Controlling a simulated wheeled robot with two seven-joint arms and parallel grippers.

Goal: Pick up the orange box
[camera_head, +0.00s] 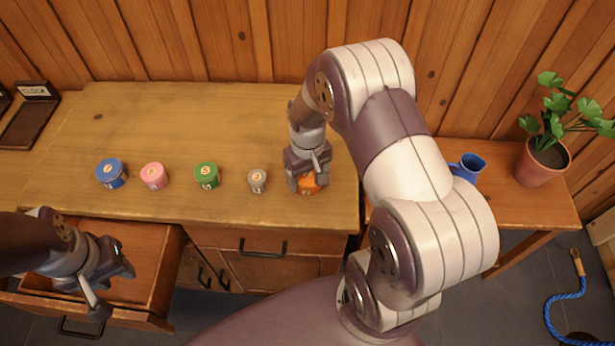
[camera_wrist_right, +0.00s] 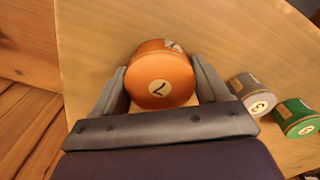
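The orange box (camera_head: 309,184) is a round lidded tub on the wooden desk, at the right end of a row of similar tubs. In the right wrist view the orange box (camera_wrist_right: 160,78) shows its lid with a dark numeral on a pale disc. My right gripper (camera_head: 307,178) points down over it, with one finger on each side of the tub. The fingers lie close against its sides; whether they press on it I cannot tell. My left gripper (camera_head: 118,285) is open and empty over the open drawer.
Grey (camera_head: 257,181), green (camera_head: 207,175), pink (camera_head: 154,176) and blue (camera_head: 111,173) tubs stand left of the orange one. An open drawer (camera_head: 150,255) juts out at front left. A blue jug (camera_head: 468,167) and potted plant (camera_head: 543,162) stand on the right table.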

